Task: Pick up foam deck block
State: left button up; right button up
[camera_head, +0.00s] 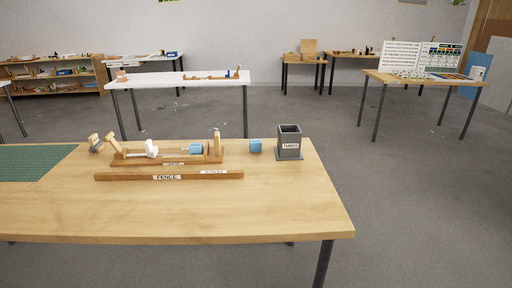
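A small light blue block (255,146) sits on the near wooden table (220,215), just left of a dark grey square holder. It may be the foam deck block, but no label on it can be read. Another light blue piece (196,149) lies in a wooden fixture (130,160) to its left, beside a white part (152,148). Neither of my grippers is in view, and nothing is seen touching the blue block.
The dark grey holder (289,143) stands near the table's back right corner. A wooden bar marked "FENCE" (130,176) lies in front of the fixture. A green mat (35,162) covers the left end. The table's front and right are clear. Other tables stand behind.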

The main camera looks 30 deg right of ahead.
aim_at(255, 145)
jog(key=l+z, duration=0.35)
jog(key=i+l+z, duration=0.15)
jog(key=l+z, duration=0.15)
jog(key=i+l+z, duration=0.15)
jog(key=l+z, duration=0.2)
jog(key=i+l+z, duration=0.45)
jog(key=l+z, duration=0.25)
jog(key=i+l+z, duration=0.2)
jog(key=z, duration=0.2)
jog(key=i+l+z, duration=0.2)
jog(key=z, duration=0.2)
jog(key=i+l+u, duration=0.2)
jog(key=i, duration=0.2)
jog(key=i+l+u, duration=0.15)
jog(key=i, duration=0.25)
jog(key=i+j+u, duration=0.15)
jog(key=i+u, duration=0.15)
jog(key=u, duration=0.15)
jog(key=i+u, duration=0.3)
jog(key=u, duration=0.15)
jog(key=i+u, duration=0.3)
jog(key=u, duration=0.15)
jog(key=i+l+u, duration=0.2)
jog(key=u, duration=0.25)
jog(key=i, duration=0.1)
